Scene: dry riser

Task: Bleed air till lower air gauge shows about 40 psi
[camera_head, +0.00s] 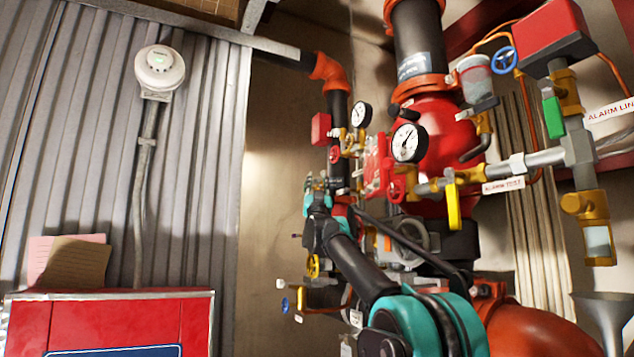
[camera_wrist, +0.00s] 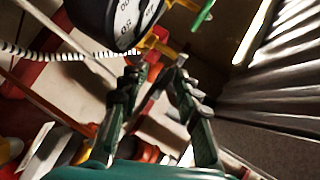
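Two white dial gauges show in the head view: an upper, farther one (camera_head: 362,115) and a nearer, lower one (camera_head: 408,142) before the red valve body (camera_head: 436,118). Their figures are too small to read, and I cannot tell which is the lower air gauge. My gripper (camera_head: 318,190) is among the piping left of the black riser; its fingers are hard to make out there. In the wrist view my gripper (camera_wrist: 157,75) has its two fingers apart, with nothing clearly held.
A yellow lever (camera_head: 453,207), a green lever (camera_head: 553,118) and red handwheels (camera_head: 397,188) stand out from the piping. A blue handwheel (camera_head: 505,60) is higher. A red cabinet (camera_head: 110,322) stands at lower left, and a grey funnel (camera_head: 604,318) at lower right.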

